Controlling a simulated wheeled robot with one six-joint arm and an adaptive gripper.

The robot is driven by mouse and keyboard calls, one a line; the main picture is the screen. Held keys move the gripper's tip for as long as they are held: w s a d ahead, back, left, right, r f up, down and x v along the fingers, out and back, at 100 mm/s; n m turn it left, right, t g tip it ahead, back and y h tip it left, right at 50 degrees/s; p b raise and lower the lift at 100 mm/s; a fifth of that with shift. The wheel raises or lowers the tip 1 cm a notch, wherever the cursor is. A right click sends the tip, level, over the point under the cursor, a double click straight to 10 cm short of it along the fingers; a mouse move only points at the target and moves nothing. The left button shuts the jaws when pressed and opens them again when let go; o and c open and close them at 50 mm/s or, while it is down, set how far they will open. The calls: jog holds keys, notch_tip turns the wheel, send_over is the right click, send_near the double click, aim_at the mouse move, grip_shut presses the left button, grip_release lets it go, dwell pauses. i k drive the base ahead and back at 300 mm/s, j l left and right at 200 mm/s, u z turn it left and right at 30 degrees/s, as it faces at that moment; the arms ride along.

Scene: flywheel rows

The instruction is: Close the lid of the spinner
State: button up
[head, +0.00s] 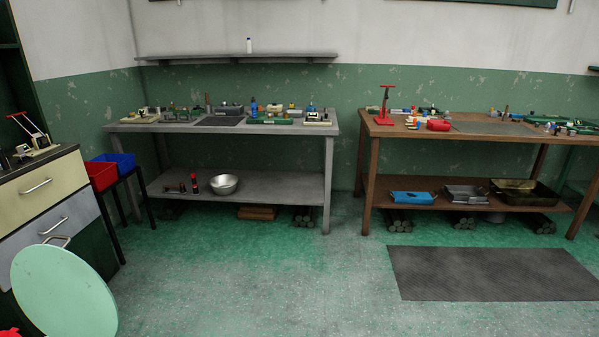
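A large pale green round disc (62,293) stands tilted on edge at the lower left, in front of the drawer cabinet. It looks like the spinner's lid, raised open. A small metal loop (57,240) shows at its top edge. The spinner's body is not visible; the disc's lower part is cut off by the bottom of the picture. My gripper is not in view.
A drawer cabinet (40,190) is behind the disc, with red (101,175) and blue (117,162) bins beside it. A grey workbench (160,127) and a brown workbench (455,138) stand along the wall. The floor (250,275) is clear, with a dark mat (490,273) at right.

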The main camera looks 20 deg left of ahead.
aim_at(61, 293)
jog(key=i+j+u, duration=0.15)
jog(key=i+u, duration=0.2)
jog(key=i, duration=0.35)
jog(key=i+u, duration=0.3)
jog(key=i, duration=0.4)
jog(key=i+l+u, duration=0.35)
jog(key=i, duration=0.35)
jog(key=i+u, duration=0.25)
jog(key=u, duration=0.15)
jog(key=i+u, duration=0.55)
jog(key=u, duration=0.2)
jog(key=i+l+u, duration=0.2)
jog(key=u, duration=2.25)
